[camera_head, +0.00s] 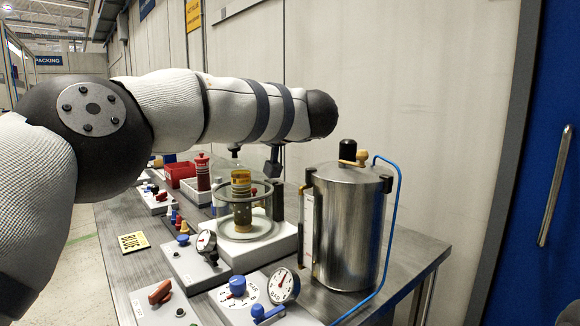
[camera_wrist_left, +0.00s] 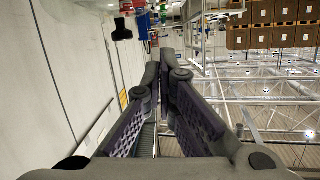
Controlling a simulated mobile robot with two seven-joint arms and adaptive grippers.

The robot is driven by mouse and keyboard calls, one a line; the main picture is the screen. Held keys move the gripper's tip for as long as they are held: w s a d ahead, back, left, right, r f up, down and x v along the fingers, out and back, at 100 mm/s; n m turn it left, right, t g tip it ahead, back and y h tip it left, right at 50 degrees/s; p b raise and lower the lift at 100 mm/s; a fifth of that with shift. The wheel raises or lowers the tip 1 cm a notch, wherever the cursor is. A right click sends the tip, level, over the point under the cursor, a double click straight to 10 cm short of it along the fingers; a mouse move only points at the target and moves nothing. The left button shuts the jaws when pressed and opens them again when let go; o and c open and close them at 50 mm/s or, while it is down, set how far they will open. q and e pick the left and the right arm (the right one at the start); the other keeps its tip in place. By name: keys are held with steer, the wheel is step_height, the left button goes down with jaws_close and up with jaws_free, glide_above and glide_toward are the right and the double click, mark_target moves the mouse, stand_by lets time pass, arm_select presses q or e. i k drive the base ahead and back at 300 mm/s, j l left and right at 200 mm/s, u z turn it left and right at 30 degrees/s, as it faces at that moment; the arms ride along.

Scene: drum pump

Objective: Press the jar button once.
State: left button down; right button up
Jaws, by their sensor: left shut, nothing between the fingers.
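The clear glass jar (camera_head: 222,192) stands on a white base (camera_head: 262,247) on the bench, with a banded yellow and brown column inside. In front of it is a control box (camera_head: 190,262) with a blue knob or button (camera_head: 183,239) and a dial gauge. No label shows which control is the jar button. My left arm crosses above the bench from the left in the head view; its gripper is not clearly seen there. In the left wrist view my left gripper (camera_wrist_left: 160,72) is shut and empty, apart from the bench controls. My right gripper is not in view.
A steel drum (camera_head: 346,230) with a black-topped cap and blue hose stands right of the jar. Nearer boxes carry a red lever (camera_head: 160,292), blue knobs and a gauge (camera_head: 283,286). A yellow BLUE card (camera_head: 133,242) lies left. A red bin (camera_head: 180,173) is farther back. A wall runs behind.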

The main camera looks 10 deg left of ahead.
mark_target(183, 239)
steer(key=k+l, duration=0.2)
steer(key=l, duration=0.2)
steer(key=k+l, duration=0.2)
steer(key=l, duration=0.15)
steer(key=k+l, duration=0.2)
steer(key=l, duration=0.2)
